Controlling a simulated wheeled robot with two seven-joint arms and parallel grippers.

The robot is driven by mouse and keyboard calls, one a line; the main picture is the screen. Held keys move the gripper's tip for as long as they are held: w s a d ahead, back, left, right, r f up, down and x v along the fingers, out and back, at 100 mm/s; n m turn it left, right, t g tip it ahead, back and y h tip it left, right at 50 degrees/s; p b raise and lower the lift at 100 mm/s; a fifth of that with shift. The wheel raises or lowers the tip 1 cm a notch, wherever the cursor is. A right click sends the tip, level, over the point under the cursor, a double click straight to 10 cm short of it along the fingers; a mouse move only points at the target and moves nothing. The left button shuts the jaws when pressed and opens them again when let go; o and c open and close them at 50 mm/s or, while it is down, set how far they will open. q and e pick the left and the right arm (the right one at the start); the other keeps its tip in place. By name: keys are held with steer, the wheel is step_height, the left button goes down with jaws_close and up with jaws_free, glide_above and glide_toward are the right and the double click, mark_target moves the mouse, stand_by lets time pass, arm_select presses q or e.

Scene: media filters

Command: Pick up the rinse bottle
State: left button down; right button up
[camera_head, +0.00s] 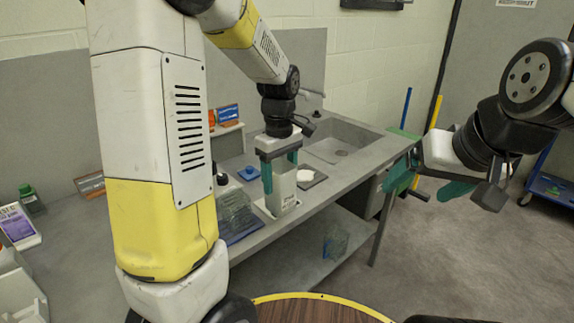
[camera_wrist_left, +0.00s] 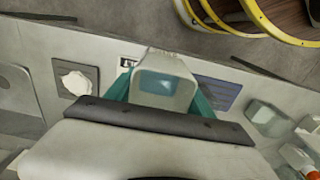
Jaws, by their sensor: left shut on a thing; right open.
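The pale, boxy rinse bottle (camera_head: 284,192) stands upright at the front edge of the grey bench. My left gripper (camera_head: 281,172) comes down from above, its teal fingers shut on the bottle's two sides. In the left wrist view the bottle (camera_wrist_left: 163,82) sits between the teal fingers (camera_wrist_left: 160,92), with a bluish patch on its near face. Whether its base touches the bench is hard to tell. My right gripper (camera_head: 428,178) is open and empty in the air, right of the bench, its teal fingers spread apart.
A sink (camera_head: 342,142) lies behind and right of the bottle. A white crumpled item on a dark square mat (camera_head: 318,178) is close on its right. Clear containers (camera_head: 236,208) on a blue mat and a blue item (camera_head: 249,172) are on its left. A lower shelf (camera_head: 290,257) runs below.

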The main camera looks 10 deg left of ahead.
mark_target(286, 193)
arm_select(q)
steer(key=shift+s+d+r, duration=0.1)
steer(key=shift+s+d, duration=0.35)
steer(key=shift+s, duration=0.7)
steer(key=shift+s+d+r, duration=0.15)
steer(key=shift+s+d, duration=0.3)
steer(key=shift+s, duration=0.65)
steer(key=shift+s+d+r, duration=0.1)
steer(key=shift+s+d, duration=0.35)
steer(key=shift+s, duration=0.7)
steer(key=c, duration=1)
jaws_free()
jaws_close()
